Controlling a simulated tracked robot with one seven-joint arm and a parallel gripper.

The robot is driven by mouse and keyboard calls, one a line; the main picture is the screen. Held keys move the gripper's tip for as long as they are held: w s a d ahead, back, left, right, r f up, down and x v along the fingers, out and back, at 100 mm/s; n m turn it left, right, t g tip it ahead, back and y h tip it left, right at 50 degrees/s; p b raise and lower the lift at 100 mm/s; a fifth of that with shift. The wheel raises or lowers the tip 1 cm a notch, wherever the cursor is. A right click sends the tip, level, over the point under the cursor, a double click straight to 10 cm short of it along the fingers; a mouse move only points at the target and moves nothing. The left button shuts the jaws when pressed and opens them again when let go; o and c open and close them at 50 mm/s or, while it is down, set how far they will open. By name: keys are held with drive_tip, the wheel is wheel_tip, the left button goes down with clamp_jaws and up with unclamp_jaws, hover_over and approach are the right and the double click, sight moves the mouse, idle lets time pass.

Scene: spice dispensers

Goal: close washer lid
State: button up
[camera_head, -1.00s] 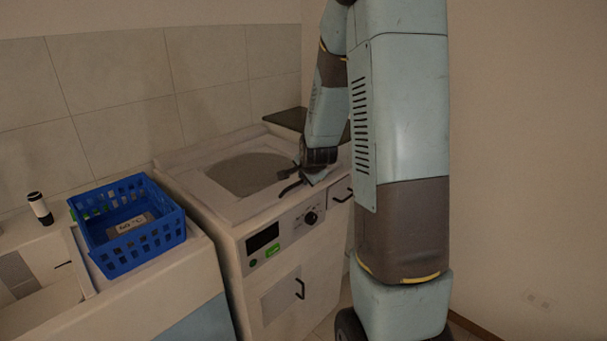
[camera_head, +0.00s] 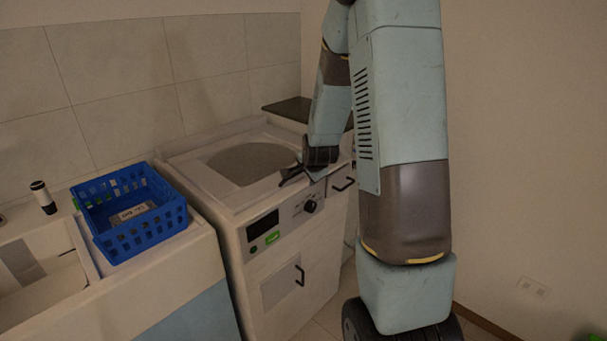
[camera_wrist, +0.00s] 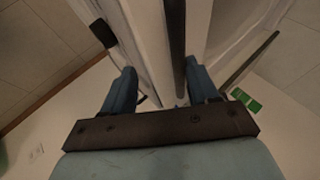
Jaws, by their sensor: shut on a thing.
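The white washer (camera_head: 285,255) stands in the middle of the head view, with a control panel on its front. Its lid (camera_head: 222,188), with an oval grey window (camera_head: 250,163), lies flat or nearly flat on top; a small gap cannot be ruled out. My gripper (camera_head: 290,177) is at the lid's front right edge, above the control knob. In the wrist view my two blue fingers (camera_wrist: 160,88) stand apart on either side of a pale edge, which looks like the lid's. The exact contact is hard to see.
A blue basket (camera_head: 135,228) with a labelled item inside stands on the counter left of the washer. A black-and-white bottle (camera_head: 42,197) is further left. A dark-topped cabinet (camera_head: 290,108) is behind, and tiled walls close off the back.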

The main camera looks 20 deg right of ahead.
drive_tip(key=shift+s+a+f, duration=0.15)
drive_tip(key=shift+s+f, duration=0.2)
drive_tip(key=shift+f, duration=0.15)
drive_tip(key=shift+c, duration=0.3)
drive_tip(key=shift+r, duration=0.1)
drive_tip(key=v, duration=1.3)
drive_tip(key=shift+r, duration=0.45)
